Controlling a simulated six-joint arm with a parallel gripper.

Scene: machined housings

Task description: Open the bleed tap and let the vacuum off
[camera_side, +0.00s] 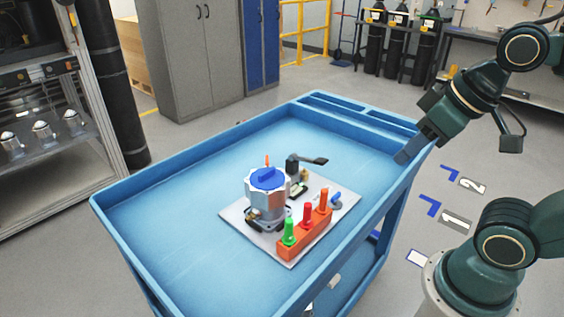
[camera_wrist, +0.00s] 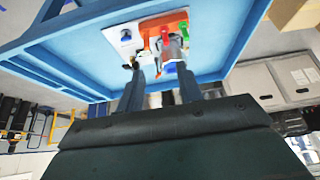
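A silver machined housing (camera_side: 267,202) with a blue top (camera_side: 268,179) and a small orange upright piece stands on a light plate (camera_side: 240,214) in the blue cart. Behind it is a black part with a lever (camera_side: 312,160), beside a small brass-coloured fitting (camera_side: 304,174). A small blue part (camera_side: 336,197) lies at the plate's right. I cannot tell which of these is the bleed tap. My gripper (camera_side: 408,154) is above the cart's right rim, well apart from the housing. In the wrist view my gripper (camera_wrist: 160,80) has its two fingers apart with nothing clearly held between them.
An orange block (camera_side: 300,241) with green, red and orange upright handles stands at the plate's front right. The blue cart (camera_side: 150,235) has raised walls and free floor left of the plate. Cabinets, a rack and gas cylinders stand farther off.

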